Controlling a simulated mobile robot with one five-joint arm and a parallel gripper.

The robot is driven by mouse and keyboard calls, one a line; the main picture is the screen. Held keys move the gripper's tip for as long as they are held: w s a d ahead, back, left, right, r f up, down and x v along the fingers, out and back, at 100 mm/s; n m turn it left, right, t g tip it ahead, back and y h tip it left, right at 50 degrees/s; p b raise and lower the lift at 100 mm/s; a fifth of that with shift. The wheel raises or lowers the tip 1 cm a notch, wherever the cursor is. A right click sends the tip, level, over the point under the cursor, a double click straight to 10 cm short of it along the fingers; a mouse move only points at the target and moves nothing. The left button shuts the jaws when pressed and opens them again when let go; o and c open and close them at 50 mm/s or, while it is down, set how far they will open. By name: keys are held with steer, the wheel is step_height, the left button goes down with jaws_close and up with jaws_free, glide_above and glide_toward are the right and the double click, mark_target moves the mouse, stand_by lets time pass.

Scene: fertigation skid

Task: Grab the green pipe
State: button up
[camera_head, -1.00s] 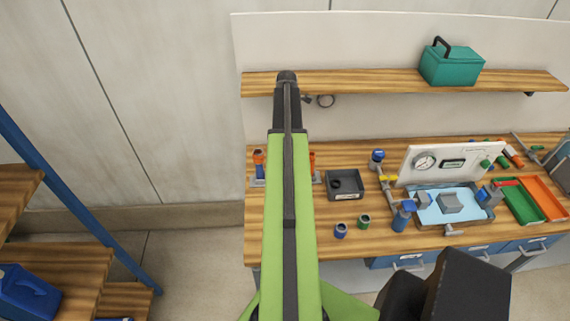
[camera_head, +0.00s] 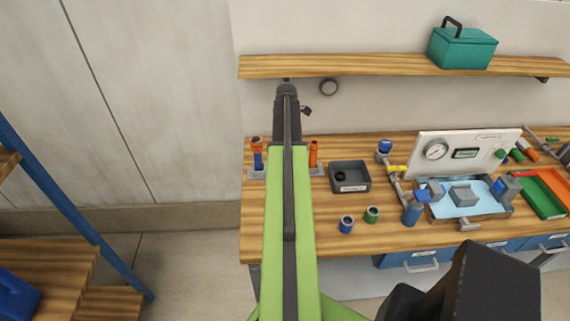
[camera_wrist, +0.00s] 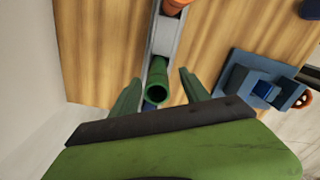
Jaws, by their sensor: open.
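The green pipe (camera_wrist: 158,76) is a short hollow tube standing in a narrow grey rack (camera_wrist: 166,36) on the wooden bench, seen from above in the wrist view. My gripper (camera_wrist: 160,75) is open, with one green finger on each side of the pipe and visible gaps between. I cannot tell how far the fingertips are above or beside it. An orange pipe (camera_wrist: 177,4) is farther along the same rack, and a blue part (camera_wrist: 149,105) shows just below the green pipe. In the head view my arm hides the rack's middle and the green pipe.
In the head view, orange-topped pipes (camera_head: 257,147) flank my arm. A dark bin (camera_head: 349,177), a blue cup (camera_head: 347,224) and a green cup (camera_head: 372,214) stand to the right. A shelf (camera_head: 380,65) runs above. A blue fixture (camera_wrist: 262,88) is right in the wrist view.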

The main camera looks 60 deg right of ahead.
step_height(320, 180, down, 5)
steer(key=b, duration=0.4)
steer(key=shift+w+d+f+b, duration=0.1)
steer(key=shift+f+b, duration=0.05)
steer(key=shift+b, duration=0.25)
steer(key=shift+r, duration=0.2)
steer(key=shift+c, duration=0.4)
jaws_close()
